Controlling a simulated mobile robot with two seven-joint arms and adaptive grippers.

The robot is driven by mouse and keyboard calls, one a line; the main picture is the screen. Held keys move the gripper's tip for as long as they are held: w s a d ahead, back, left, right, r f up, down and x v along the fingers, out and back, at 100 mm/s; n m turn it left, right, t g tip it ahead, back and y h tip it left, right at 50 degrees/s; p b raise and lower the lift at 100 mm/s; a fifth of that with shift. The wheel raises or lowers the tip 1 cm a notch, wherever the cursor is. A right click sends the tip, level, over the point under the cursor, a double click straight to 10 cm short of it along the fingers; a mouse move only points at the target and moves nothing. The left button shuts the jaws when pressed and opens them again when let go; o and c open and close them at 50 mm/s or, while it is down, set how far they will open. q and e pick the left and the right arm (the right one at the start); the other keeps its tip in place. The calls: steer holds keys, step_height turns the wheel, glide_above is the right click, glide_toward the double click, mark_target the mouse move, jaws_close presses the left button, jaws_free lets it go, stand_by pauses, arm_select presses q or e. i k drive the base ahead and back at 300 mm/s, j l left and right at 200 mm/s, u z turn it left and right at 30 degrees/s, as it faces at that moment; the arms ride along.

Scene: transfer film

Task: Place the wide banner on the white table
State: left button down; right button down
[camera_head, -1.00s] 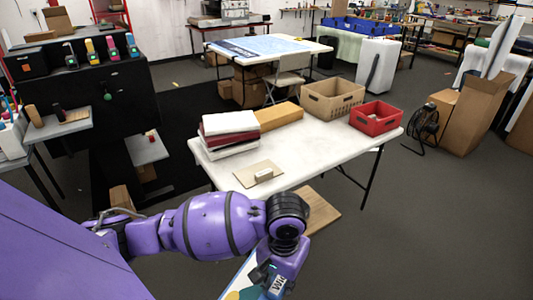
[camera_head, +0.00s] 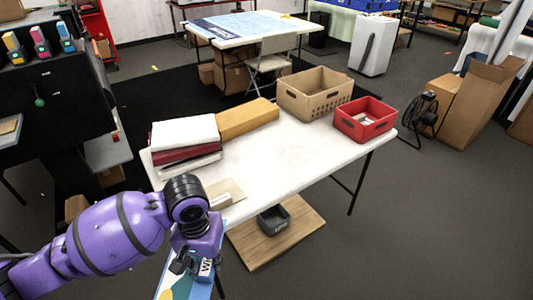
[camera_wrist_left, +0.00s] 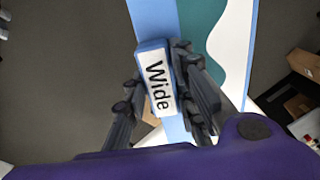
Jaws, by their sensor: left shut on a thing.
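My left gripper (camera_head: 196,262) is shut on the wide banner (camera_head: 183,287), holding it by a block labelled "Wide" (camera_wrist_left: 157,75). The banner (camera_wrist_left: 150,15) is flat, with white, blue and teal areas in the left wrist view. In the head view the banner hangs low at the near left side of the white table (camera_head: 285,155), partly hidden behind the gripper and cut off by the lower edge. My right gripper is not in view.
On the table are a stack of white and red things (camera_head: 184,140), a yellow-brown box (camera_head: 248,119), a tan crate (camera_head: 315,93) and a red bin (camera_head: 366,119). A cardboard piece (camera_head: 226,191) lies near the front left. The table's middle and right front are clear.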

mark_target(272, 168)
steer(key=i+l, duration=0.5)
steer(key=i, duration=0.2)
steer(key=i+l+u, duration=0.15)
steer(key=i+l, duration=0.3)
steer(key=i, duration=0.25)
